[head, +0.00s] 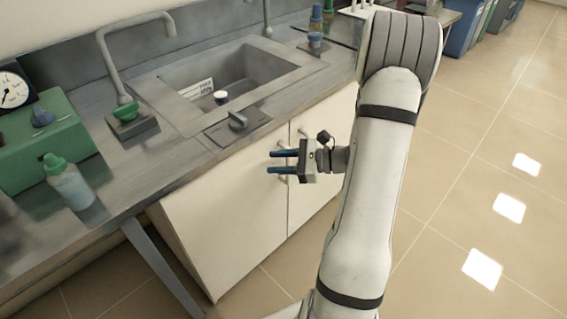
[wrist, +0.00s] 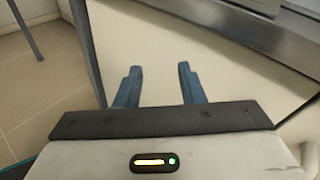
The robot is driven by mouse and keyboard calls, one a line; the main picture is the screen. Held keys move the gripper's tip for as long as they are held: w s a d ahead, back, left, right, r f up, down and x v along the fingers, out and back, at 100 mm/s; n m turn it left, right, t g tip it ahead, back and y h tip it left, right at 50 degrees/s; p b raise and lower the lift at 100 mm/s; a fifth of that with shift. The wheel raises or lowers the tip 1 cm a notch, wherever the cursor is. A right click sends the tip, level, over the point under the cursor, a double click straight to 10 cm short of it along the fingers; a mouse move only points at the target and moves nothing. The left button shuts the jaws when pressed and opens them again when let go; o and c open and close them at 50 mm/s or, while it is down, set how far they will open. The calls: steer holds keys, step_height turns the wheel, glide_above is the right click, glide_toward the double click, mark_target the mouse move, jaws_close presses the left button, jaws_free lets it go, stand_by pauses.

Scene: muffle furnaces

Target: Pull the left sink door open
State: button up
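The left sink door (head: 225,225) is a plain off-white panel under the sink counter. In the head view it looks closed, in line with the right door. Its handle (head: 281,144) shows partly near its upper right edge, behind my gripper's fingers. My gripper (head: 269,162) is at that handle, with its two blue fingers apart and pointing left across the door. In the wrist view the fingers (wrist: 158,75) are spread, with the off-white door surface (wrist: 155,45) beyond them. No handle shows between them there, and I cannot tell whether they touch it.
The right door (head: 325,140) has its own handle (head: 303,131) close by. Above are the counter edge, a grey sink (head: 230,75) and a tap (head: 105,50). A bottle (head: 70,185) stands at the counter's left. A slanted table leg (head: 160,265) is left of the cabinet. The tiled floor at right is clear.

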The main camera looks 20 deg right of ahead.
steer(key=w+d+f+m+t+h+b, duration=0.2)
steer(key=d+f+m+t+h+b, duration=0.15)
steer(key=d+f+m+t, duration=0.5)
steer(key=w+a+g, duration=0.1)
steer(key=w, duration=0.5)
steer(key=shift+w+a+f+n+g, duration=0.2)
steer(key=shift+w+a+n+g, duration=0.15)
steer(key=shift+w+n, duration=0.1)
steer(key=shift+d+h, duration=0.1)
steer(key=shift+h, duration=0.15)
steer(key=shift+c, duration=0.6)
jaws_close()
